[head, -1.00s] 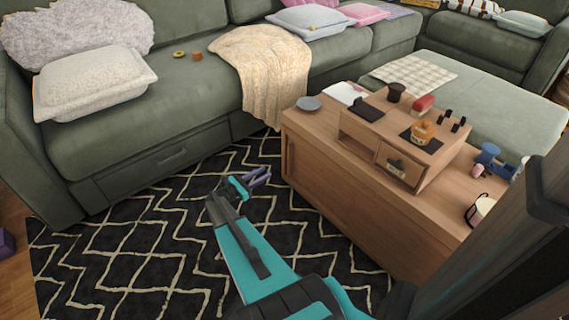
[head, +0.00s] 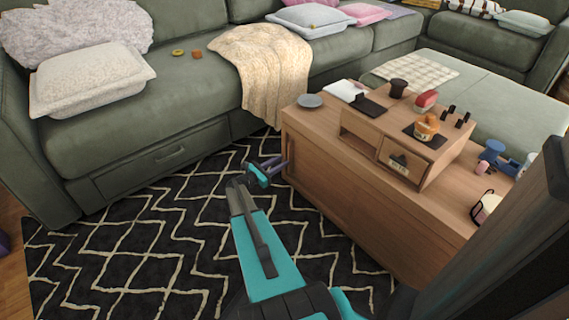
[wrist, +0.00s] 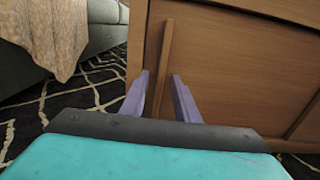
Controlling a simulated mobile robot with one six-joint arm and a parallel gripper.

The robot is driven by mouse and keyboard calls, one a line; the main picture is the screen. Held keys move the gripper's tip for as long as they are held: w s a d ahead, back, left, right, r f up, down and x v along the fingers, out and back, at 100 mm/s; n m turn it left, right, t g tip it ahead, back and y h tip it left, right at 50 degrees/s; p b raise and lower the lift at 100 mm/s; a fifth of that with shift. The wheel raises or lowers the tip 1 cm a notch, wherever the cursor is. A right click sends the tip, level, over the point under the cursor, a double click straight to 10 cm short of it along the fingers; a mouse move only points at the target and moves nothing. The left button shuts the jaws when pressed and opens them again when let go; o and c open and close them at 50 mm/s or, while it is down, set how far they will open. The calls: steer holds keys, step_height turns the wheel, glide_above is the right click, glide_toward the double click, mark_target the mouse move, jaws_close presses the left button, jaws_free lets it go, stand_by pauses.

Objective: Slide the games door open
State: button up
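The wooden coffee-table cabinet (head: 372,218) has a sliding door panel on its near long side. In the wrist view the door panel (wrist: 232,62) fills the right half, with a vertical wooden bar handle (wrist: 166,50) near its left edge. My gripper (wrist: 164,92) is open, its two purple fingers on either side of the handle's lower part. A gap shows on the left of the handle; whether the right finger touches it I cannot tell. In the head view my gripper (head: 279,165) is at the cabinet's left end. No games marking is visible on the panel.
A green sofa (head: 150,130) with cushions and a beige throw (head: 270,70) stands behind and left. A black-and-white rug (head: 130,250) covers the floor. On the cabinet are a small drawer box (head: 400,160), a grey plate (head: 310,101) and other small items.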

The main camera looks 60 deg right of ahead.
steer(key=shift+b+x, duration=0.45)
steer(key=shift+x, duration=1.25)
jaws_close()
